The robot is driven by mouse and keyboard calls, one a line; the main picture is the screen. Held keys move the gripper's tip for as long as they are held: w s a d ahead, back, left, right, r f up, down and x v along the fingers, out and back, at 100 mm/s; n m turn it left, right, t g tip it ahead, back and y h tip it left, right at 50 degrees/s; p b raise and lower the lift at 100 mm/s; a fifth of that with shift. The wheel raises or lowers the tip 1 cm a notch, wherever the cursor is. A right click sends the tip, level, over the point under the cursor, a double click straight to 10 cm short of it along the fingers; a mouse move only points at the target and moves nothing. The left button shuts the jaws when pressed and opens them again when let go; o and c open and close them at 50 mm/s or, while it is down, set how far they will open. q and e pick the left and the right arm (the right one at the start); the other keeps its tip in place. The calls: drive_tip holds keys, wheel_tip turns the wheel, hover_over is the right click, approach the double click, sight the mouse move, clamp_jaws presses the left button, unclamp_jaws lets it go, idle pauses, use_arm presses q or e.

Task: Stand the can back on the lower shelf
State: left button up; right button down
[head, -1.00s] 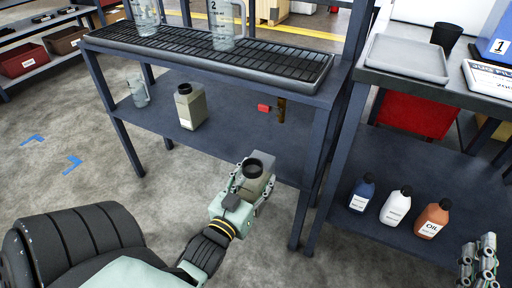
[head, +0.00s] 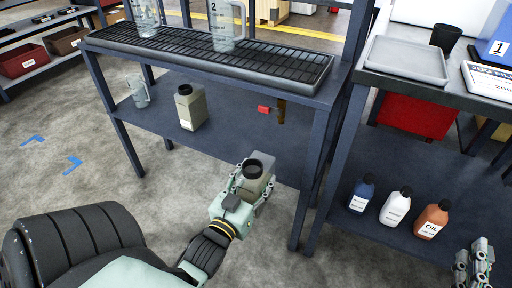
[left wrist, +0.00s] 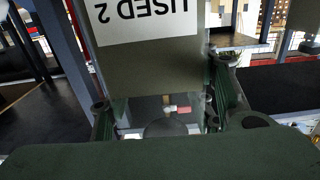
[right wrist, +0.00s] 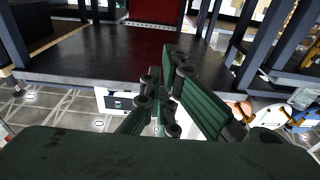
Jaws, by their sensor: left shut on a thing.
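The can is a grey-beige rectangular can with a black cap. My left gripper (head: 252,190) is shut around the can (head: 256,175) and holds it upright in front of the lower shelf's (head: 240,142) near edge. The left wrist view shows the can (left wrist: 150,65) between the fingers, with its "USED 2" label upside down in that picture. A similar can (head: 190,110) stands on the lower shelf, left of the middle. My right gripper (head: 474,262) is at the lower right, empty, its fingers close together; the right wrist view also shows them (right wrist: 160,100).
On the lower shelf stand a clear jug (head: 138,92) at the left and a small red item (head: 264,109) at the back. The shelf's front middle is bare. Dark posts (head: 315,165) bound its right end. Several bottles (head: 396,207) stand on the neighbouring right shelf.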

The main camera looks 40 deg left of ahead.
drive_tip(key=shift+f, duration=0.1)
drive_tip(key=shift+d+f+g, duration=0.1)
drive_tip(key=shift+f+g, duration=0.15)
drive_tip(key=shift+g, duration=0.05)
drive_tip(key=shift+f+h, duration=0.3)
drive_tip(key=shift+f, duration=0.15)
drive_tip(key=shift+d+f, duration=0.1)
drive_tip(key=shift+f, duration=0.15)
drive_tip(key=shift+g, duration=0.3)
drive_tip(key=shift+s+f, duration=0.1)
drive_tip(key=shift+f, duration=0.05)
